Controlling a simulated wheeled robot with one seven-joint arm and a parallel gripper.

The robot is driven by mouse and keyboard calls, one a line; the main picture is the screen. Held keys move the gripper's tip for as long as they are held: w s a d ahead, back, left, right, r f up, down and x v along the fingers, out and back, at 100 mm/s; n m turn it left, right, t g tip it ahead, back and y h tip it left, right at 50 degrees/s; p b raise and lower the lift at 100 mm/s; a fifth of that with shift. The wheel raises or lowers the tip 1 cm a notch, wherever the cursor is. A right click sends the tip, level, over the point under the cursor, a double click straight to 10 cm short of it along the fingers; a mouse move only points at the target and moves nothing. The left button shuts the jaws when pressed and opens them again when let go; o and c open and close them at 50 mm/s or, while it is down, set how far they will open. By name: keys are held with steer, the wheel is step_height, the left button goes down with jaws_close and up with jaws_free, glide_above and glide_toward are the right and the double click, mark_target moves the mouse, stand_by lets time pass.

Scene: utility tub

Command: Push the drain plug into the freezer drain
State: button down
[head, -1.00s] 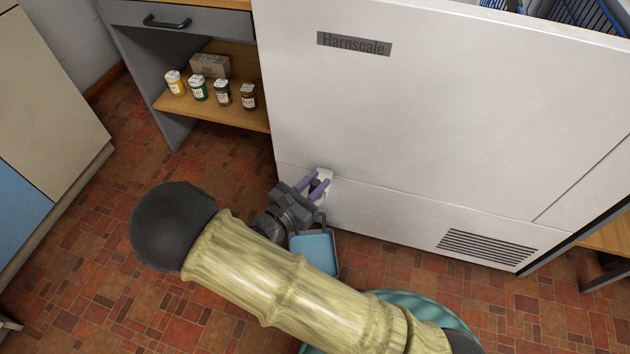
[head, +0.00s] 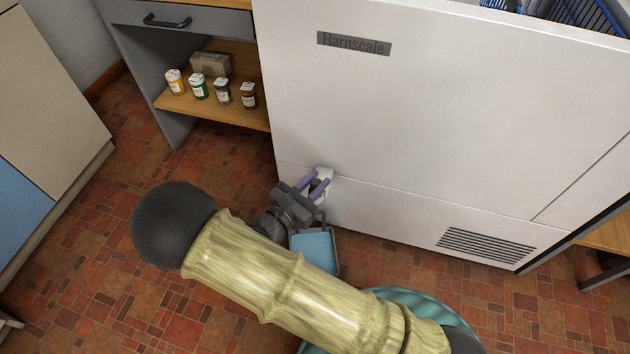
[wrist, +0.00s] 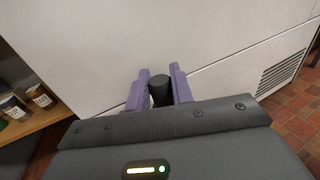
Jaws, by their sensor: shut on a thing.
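My gripper (head: 315,184) is at the lower left of the white freezer (head: 420,110), with its purple fingers pointing at the front panel. In the wrist view the fingers (wrist: 160,88) are shut on a dark, round-ended drain plug (wrist: 160,92). The plug also shows as a small dark shape between the fingers in the head view (head: 316,186). A small white drain fitting (head: 325,175) shows on the freezer just behind the fingertips. The drain opening is hidden, so I cannot tell whether the plug is in it.
A teal round tub (head: 440,312) is partly hidden under my arm. Several jars (head: 222,92) stand on a wooden shelf to the left. Tiled floor is open at the left and lower right.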

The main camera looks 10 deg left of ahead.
steer(key=shift+f, duration=0.15)
stand_by(0.5)
steer(key=c, duration=1.1)
jaws_free()
steer(key=shift+c, duration=0.2)
steer(key=shift+s+a+r+p, duration=0.2)
steer(key=shift+s+a+p, duration=0.05)
steer(key=shift+s+p, duration=0.2)
steer(key=p+v, duration=0.6)
steer(key=v, duration=1)
steer(key=shift+s, duration=0.2)
